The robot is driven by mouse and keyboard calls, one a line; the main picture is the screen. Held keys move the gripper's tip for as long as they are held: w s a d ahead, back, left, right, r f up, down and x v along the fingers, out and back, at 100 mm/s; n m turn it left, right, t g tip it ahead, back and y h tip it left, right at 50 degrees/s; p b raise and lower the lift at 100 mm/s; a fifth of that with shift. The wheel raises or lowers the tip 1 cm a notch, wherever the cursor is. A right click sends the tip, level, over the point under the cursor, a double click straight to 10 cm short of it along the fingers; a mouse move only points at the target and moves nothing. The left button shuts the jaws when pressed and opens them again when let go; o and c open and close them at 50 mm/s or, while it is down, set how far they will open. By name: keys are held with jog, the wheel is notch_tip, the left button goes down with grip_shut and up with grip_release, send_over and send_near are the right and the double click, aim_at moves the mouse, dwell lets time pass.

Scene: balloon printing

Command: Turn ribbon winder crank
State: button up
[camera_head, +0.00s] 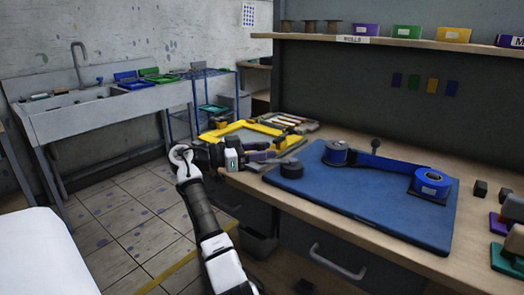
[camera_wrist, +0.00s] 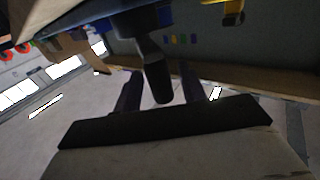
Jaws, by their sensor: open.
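The ribbon winder stands on a blue mat (camera_head: 385,205) on the workbench, with a spool (camera_head: 336,153) at the left and a blue ribbon (camera_head: 385,165) running to a labelled roll (camera_head: 430,183) at the right. A black post with a ball top (camera_head: 376,145) rises behind the ribbon. My gripper (camera_head: 268,154) is at the mat's left edge, fingers pointing right. In the wrist view, a dark handle-like bar (camera_wrist: 158,82) lies between the two open fingers. It may be the crank handle; contact cannot be told.
A black round piece (camera_head: 291,168) sits at the mat's left edge, close to my gripper. A yellow frame (camera_head: 245,134) lies behind the gripper. Small dark blocks (camera_head: 480,188) and coloured items (camera_head: 507,258) stand at the right. A shelf (camera_head: 390,41) hangs above the bench.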

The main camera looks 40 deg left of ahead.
jog(key=b+v, duration=0.1)
jog(key=v, duration=1.2)
jog(key=shift+s+a, duration=0.2)
jog(key=shift+s, duration=0.15)
